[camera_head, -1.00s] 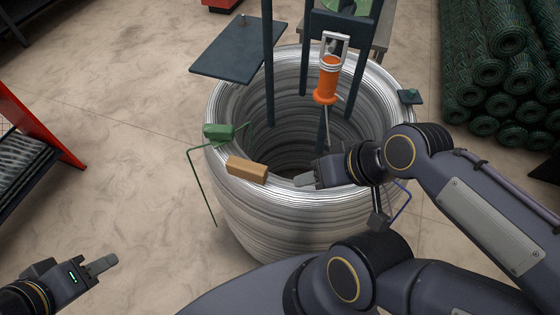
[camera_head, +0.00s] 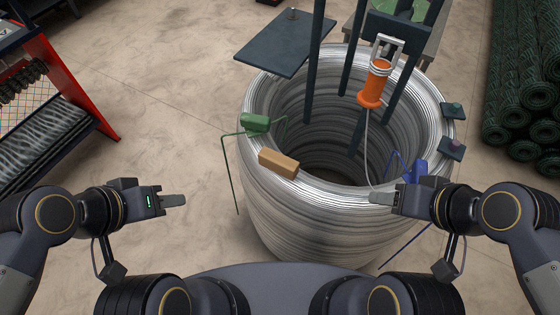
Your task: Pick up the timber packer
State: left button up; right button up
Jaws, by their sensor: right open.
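The timber packer, a small light-brown wooden block (camera_head: 278,164), lies on the front-left rim of the large wire coil (camera_head: 300,215). My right gripper (camera_head: 380,197) is at the coil's front-right rim, pointing left, to the right of the block and apart from it. It is open and nothing shows in it. My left gripper (camera_head: 174,200) is left of the coil, pointing right, clear of the block and holding nothing I can see. Its fingers overlap in this view, so I cannot tell its opening.
A green clamp-like piece (camera_head: 255,123) sits on the rim just behind the block, and a blue one (camera_head: 414,171) sits near my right gripper. An orange tool (camera_head: 375,84) hangs over the coil among dark posts. A red rack (camera_head: 78,80) stands at left.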

aim_at(286, 167)
jog(key=k+l+u, duration=0.1)
jog(key=u, duration=0.3)
jog(key=k+u, duration=0.2)
jog(key=u, duration=0.25)
jog(key=k+u, duration=0.15)
jog(key=u, duration=0.25)
